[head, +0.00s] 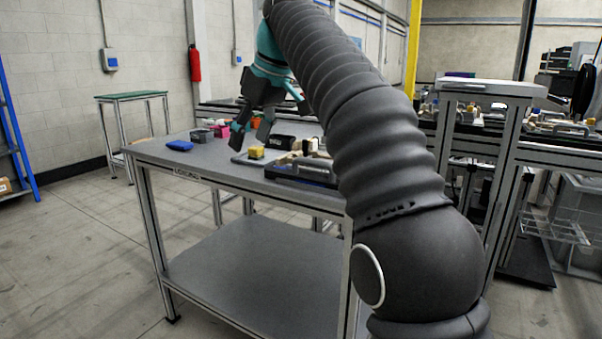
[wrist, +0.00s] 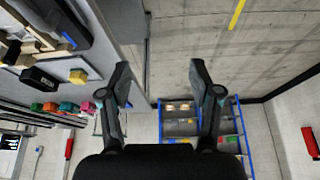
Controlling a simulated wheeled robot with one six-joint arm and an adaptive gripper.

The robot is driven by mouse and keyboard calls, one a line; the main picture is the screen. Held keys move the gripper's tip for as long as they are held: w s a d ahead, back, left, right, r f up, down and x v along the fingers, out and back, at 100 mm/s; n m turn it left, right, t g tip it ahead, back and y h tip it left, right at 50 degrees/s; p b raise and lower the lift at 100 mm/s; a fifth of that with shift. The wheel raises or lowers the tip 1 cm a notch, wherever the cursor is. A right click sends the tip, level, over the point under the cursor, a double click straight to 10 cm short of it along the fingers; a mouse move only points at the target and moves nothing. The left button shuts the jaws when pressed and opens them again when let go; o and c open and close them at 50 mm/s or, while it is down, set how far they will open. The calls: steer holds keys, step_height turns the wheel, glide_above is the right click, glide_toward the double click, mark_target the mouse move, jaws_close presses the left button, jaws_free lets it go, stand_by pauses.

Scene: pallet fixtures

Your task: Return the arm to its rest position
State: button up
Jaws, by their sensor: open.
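My gripper (head: 252,130) hangs over the far part of the grey workbench (head: 240,182) in the head view, at the end of my dark, sleeved arm. In the wrist view my gripper (wrist: 160,88) shows two dark fingers spread wide apart. Nothing is between them except the distant floor and a blue-framed shelf. My arm crosses the head view from the lower right to the upper middle and hides part of the bench's right side.
On the bench are a blue item (head: 180,145), a yellow block (head: 256,152), a black box (head: 281,141) and a dark fixture (head: 303,170). A small green-topped table (head: 131,96) stands at the back left. A blue shelf frame (head: 17,130) stands at the left edge. Floor at the left is clear.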

steer(key=w+f+m, duration=0.3)
steer(key=w+f, duration=0.1)
steer(key=f, duration=0.4)
steer(key=s+d+f+m+h, duration=0.1)
steer(key=s+d+f+m, duration=0.25)
steer(key=d+f, duration=0.2)
steer(key=s+d+f+m+t+h, duration=0.1)
steer(key=s+d+f, duration=0.4)
steer(key=s, duration=0.4)
steer(key=s+d+f+m+t+h, duration=0.1)
steer(key=s+d+f+m, duration=0.1)
steer(key=s+d+f, duration=0.3)
steer(key=s+d+f+m+t+h, duration=0.1)
steer(key=s+d+f, duration=0.4)
steer(key=s+d, duration=0.4)
steer(key=s, duration=0.5)
steer(key=shift+s+d+f+m, duration=0.15)
steer(key=shift+d+f+m, duration=0.15)
steer(key=shift+f+m, duration=0.1)
steer(key=shift+o, duration=0.6)
